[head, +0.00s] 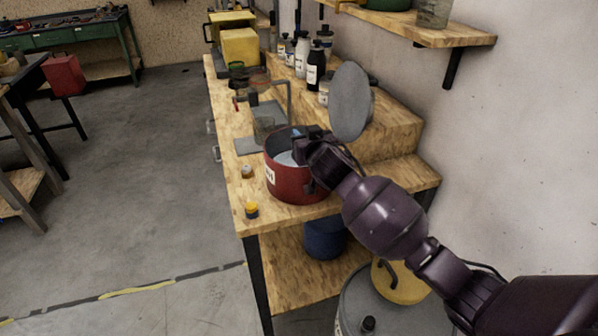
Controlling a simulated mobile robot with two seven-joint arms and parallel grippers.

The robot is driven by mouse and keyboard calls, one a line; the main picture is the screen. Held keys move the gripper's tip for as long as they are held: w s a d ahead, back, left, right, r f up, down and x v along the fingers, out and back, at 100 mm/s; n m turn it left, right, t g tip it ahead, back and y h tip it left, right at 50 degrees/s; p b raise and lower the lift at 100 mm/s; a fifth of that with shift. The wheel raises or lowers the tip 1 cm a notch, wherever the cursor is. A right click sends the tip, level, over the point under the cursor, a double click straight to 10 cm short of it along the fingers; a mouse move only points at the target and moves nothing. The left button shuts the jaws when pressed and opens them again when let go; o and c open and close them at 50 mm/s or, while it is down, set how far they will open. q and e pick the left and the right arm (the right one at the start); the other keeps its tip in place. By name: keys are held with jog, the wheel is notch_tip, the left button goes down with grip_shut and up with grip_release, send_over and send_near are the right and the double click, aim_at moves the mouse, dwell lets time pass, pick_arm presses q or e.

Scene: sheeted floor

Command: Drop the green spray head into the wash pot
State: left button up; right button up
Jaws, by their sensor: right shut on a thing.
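The wash pot (291,187) is a red round pot with a white label, standing on the wooden bench near its front end. Its mouth is open and pale blue-grey liquid (286,159) shows inside. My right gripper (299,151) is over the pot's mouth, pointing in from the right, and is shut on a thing. The thing in its jaws is hidden, and I cannot make out the green spray head anywhere. The gripper and wrist cover the pot's right rim. My left gripper is not in view.
A grey round disc (350,101) stands upright behind the pot. Small yellow-topped (251,209) and orange (247,172) items sit on the bench's left edge. Several bottles (315,66) stand on the raised step. A blue container (324,238) and a drum (390,305) are below.

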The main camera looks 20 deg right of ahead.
jog(key=shift+f, duration=0.35)
jog(key=shift+r, duration=0.1)
jog(key=o, duration=1.1)
jog(key=shift+s, duration=0.1)
jog(key=s, duration=0.3)
jog(key=s+r, duration=0.1)
jog(key=s, duration=0.6)
jog(key=shift+s+d+r, duration=0.2)
jog(key=shift+s+r, duration=0.05)
jog(key=shift+r, duration=0.05)
